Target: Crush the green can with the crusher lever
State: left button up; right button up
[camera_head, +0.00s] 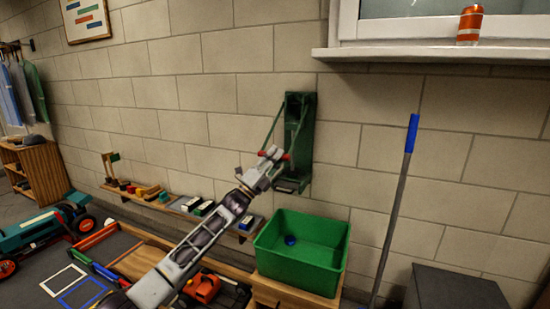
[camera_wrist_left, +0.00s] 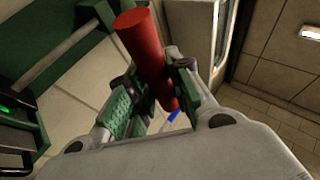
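The green crusher (camera_head: 300,130) is mounted on the block wall. Its two lever rods slope down and outward to a red handle (camera_head: 285,157). My left gripper (camera_head: 268,166) is at this handle, in front of the crusher's lower part. In the left wrist view the red handle (camera_wrist_left: 142,42) runs between the two green-padded fingers (camera_wrist_left: 153,90), which look closed on its sides. The crusher's frame (camera_wrist_left: 70,30) fills the left of that view. A small bright green spot (camera_wrist_left: 5,108) shows there; I cannot tell whether it is the can. My right gripper is not in view.
A green bin (camera_head: 295,265) with a blue object in it stands below the crusher. A blue-handled pole (camera_head: 398,195) leans at its right. An orange can (camera_head: 469,25) stands on the window sill. A low shelf with several small items runs along the wall.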

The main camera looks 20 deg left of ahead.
pick_arm(q)
jog(key=o, duration=0.4)
jog(key=shift+w+f, duration=0.3)
jog(key=shift+w, duration=0.15)
jog(key=shift+s, duration=0.1)
jog(key=shift+r, duration=0.1)
jog(key=shift+s, duration=0.1)
jog(key=shift+s+a+f, duration=0.2)
jog(key=shift+s+f, duration=0.05)
jog(key=shift+f, duration=0.05)
jog(key=shift+v, duration=5.55)
